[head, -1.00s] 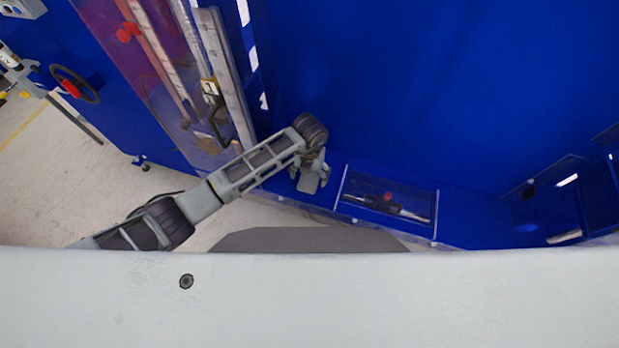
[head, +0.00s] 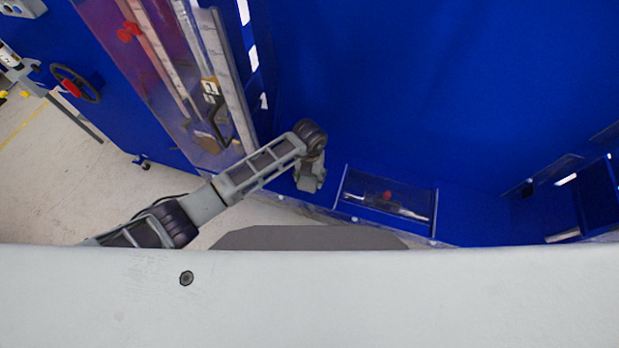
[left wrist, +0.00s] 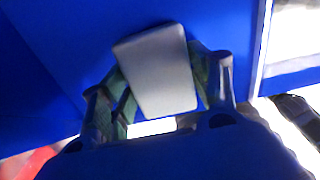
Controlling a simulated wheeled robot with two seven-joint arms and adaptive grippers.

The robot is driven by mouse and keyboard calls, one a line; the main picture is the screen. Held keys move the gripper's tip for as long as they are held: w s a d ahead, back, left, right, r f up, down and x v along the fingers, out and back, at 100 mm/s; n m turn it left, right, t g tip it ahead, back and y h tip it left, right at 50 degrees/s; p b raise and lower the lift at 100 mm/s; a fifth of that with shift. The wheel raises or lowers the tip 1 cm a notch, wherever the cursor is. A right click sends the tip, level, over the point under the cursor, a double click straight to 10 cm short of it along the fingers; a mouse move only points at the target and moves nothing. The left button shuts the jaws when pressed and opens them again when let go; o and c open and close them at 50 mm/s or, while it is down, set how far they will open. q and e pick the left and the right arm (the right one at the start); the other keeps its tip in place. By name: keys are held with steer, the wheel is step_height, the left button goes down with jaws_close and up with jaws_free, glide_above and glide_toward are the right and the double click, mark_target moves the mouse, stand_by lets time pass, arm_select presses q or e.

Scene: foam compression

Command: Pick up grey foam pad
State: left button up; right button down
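The grey foam pad (left wrist: 160,72) is a light grey block with rounded corners, slightly tilted in the left wrist view. It sits between the two fingers of my left gripper (left wrist: 160,85). The fingers press against its left and right sides, so the gripper looks shut on it. In the head view my left gripper (head: 311,178) is in front of the blue cabinet, left of a clear-covered compartment, and the pad (head: 307,184) shows small and grey between its fingers. My right gripper is not in view.
The blue cabinet (head: 420,80) fills the back and right. A clear-covered compartment (head: 385,203) with a red-knobbed part lies right of my gripper. A clear panel with rulers (head: 205,75) stands to the left. A black handwheel (head: 75,84) is at far left.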

arm_select(q)
steer(key=shift+c, duration=1.3)
steer(key=shift+r, duration=0.15)
step_height(320, 180, up, 10)
steer(key=b, duration=0.1)
steer(key=shift+b, duration=0.4)
steer(key=shift+o, duration=0.7)
steer(key=shift+c, duration=1)
